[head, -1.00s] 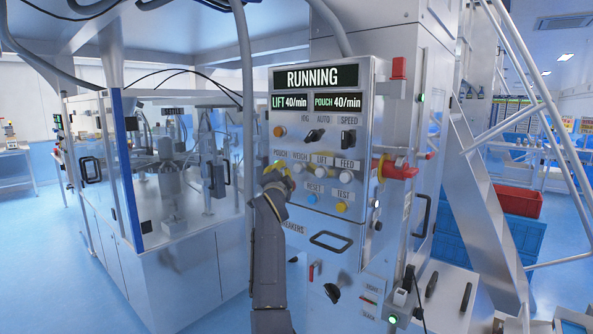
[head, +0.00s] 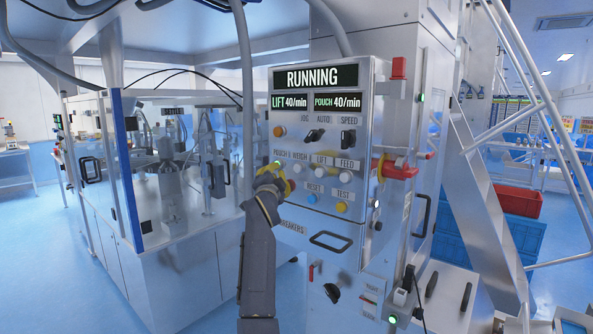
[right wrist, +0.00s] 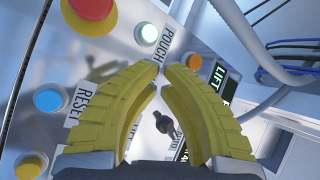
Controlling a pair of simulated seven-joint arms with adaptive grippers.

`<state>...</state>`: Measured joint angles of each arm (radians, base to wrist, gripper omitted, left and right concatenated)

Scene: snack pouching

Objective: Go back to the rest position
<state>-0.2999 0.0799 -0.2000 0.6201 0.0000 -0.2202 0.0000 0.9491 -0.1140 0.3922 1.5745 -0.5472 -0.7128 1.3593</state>
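My right gripper (head: 277,181) is in front of the lower left part of the control panel (head: 325,250) in the head view. The fingertips appear apart from the panel, beside the POUCH label (right wrist: 142,66). My right arm rises from the bottom of the head view. My left gripper is not in view.
The display (head: 316,77) reads RUNNING. A blue RESET button (head: 312,199) and yellow TEST button (head: 341,207) are right of my gripper. A glass-walled machine (head: 175,230) stands left.

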